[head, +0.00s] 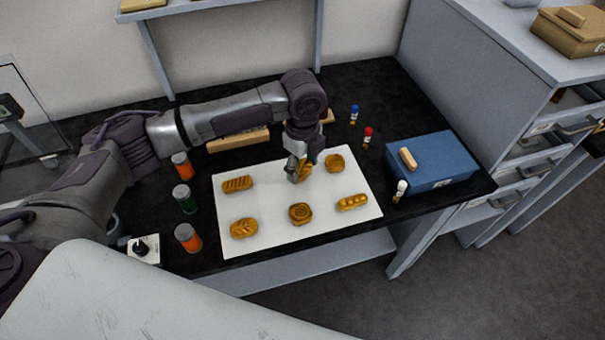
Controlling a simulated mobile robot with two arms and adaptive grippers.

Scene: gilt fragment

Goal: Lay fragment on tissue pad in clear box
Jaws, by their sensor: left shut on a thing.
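My left gripper (301,175) reaches down over a white sheet (270,235) on the black bench. It is shut on a gold fragment (306,171), partly hidden by the fingers; I cannot tell whether the fragment touches the sheet. Several other gold fragments lie on the sheet: a ribbed one (237,184), a leaf-like one (243,229), a round one (301,213), a beaded one (352,202) and one at the back right (335,162). I cannot make out a clear box or tissue pad. My right gripper is out of view.
A blue box (432,162) with a tan handle stands right of the sheet. Small bottles with blue (354,115), red (367,138) and white (400,191) caps stand near it. Several jars (185,199) line the left side. A wooden block (238,139) lies behind.

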